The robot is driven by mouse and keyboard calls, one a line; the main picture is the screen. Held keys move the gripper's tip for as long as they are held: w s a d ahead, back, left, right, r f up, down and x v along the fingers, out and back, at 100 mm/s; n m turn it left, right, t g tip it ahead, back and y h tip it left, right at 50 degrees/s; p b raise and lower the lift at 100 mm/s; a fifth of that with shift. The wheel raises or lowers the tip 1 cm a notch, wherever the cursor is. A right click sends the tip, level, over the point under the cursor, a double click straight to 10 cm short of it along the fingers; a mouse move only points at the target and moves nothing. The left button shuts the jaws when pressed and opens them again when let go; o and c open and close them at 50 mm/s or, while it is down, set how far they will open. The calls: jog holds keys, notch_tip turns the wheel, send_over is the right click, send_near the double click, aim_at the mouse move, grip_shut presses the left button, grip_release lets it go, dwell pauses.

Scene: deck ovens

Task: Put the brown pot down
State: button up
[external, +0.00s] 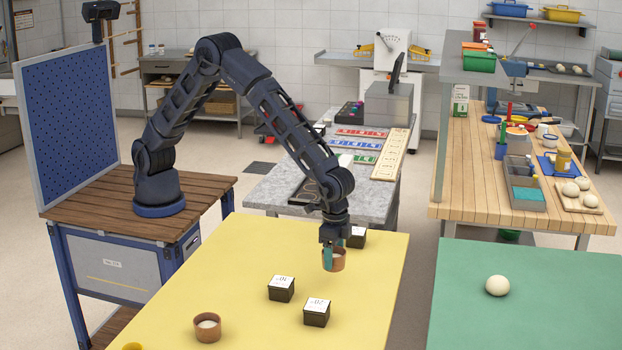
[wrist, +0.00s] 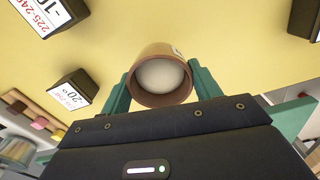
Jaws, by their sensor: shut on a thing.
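The brown pot (external: 337,262) is a small round pot with pale contents, seen at the end of my arm in the external view. My gripper (external: 332,250) is shut on it. In the wrist view, the pot (wrist: 162,78) sits between the two green fingers of my gripper (wrist: 160,90), its opening turned to the camera. It is at the far part of the yellow table (external: 245,250). I cannot tell whether its base touches the table.
Black boxes with white labels stand on the yellow table: one (external: 281,290) and another (external: 316,314) in front of my gripper, and one (external: 356,240) just behind it. The table's left middle is clear. A green table (external: 550,300) with a pale ball (external: 497,285) is at right.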

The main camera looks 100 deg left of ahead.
aim_at(334, 269)
jog(key=shift+f, duration=2.6)
jog(key=shift+f, duration=0.1)
jog(key=o, duration=1.1)
